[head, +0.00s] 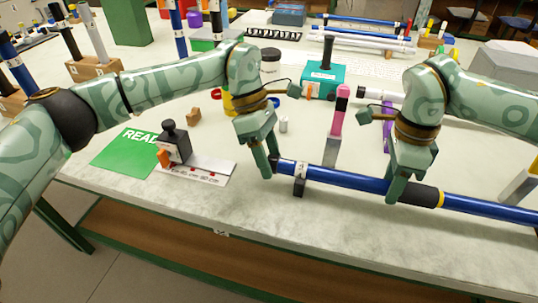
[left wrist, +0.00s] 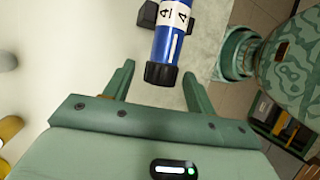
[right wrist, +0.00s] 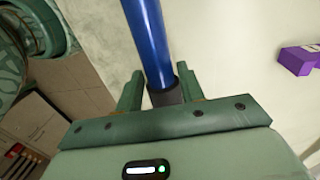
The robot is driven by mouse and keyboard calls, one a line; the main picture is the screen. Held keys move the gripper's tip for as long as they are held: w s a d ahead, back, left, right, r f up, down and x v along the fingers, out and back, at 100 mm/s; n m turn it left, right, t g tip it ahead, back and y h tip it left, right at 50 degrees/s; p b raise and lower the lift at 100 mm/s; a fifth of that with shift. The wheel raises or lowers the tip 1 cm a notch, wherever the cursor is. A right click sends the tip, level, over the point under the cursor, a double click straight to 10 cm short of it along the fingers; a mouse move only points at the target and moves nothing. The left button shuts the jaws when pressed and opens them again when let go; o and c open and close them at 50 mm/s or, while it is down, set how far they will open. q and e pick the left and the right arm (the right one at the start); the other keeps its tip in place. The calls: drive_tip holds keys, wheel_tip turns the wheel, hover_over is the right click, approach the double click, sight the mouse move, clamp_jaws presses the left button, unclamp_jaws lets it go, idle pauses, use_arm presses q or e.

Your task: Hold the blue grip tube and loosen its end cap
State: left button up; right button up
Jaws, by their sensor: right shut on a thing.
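The blue grip tube (head: 345,179) lies lengthwise along the front of the bench, running off the right edge of the head view. It has a black grip sleeve (head: 425,194) with a yellow ring, and a white label near its left end. The black end cap (left wrist: 160,74) is on that left end. My left gripper (head: 269,166) is at the cap. In the left wrist view its fingers (left wrist: 158,77) stand apart on either side of the cap, with gaps showing. My right gripper (head: 402,190) is shut on the black sleeve, also seen in the right wrist view (right wrist: 165,96).
A small black support (head: 299,187) is under the tube near its left end. A green READY mat (head: 115,150) and a gauge plate (head: 205,172) lie to the left. A pink-topped stand (head: 337,120) and a teal box (head: 323,78) are behind the tube.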

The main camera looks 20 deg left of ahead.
use_arm(q)
drive_tip(key=shift+r, duration=0.1)
drive_tip(key=v, duration=1.1)
drive_tip(key=shift+w+a+r, duration=0.15)
drive_tip(key=shift+a+r, duration=0.1)
drive_tip(key=shift+r, duration=0.05)
use_arm(e)
drive_tip(key=o, duration=1.1)
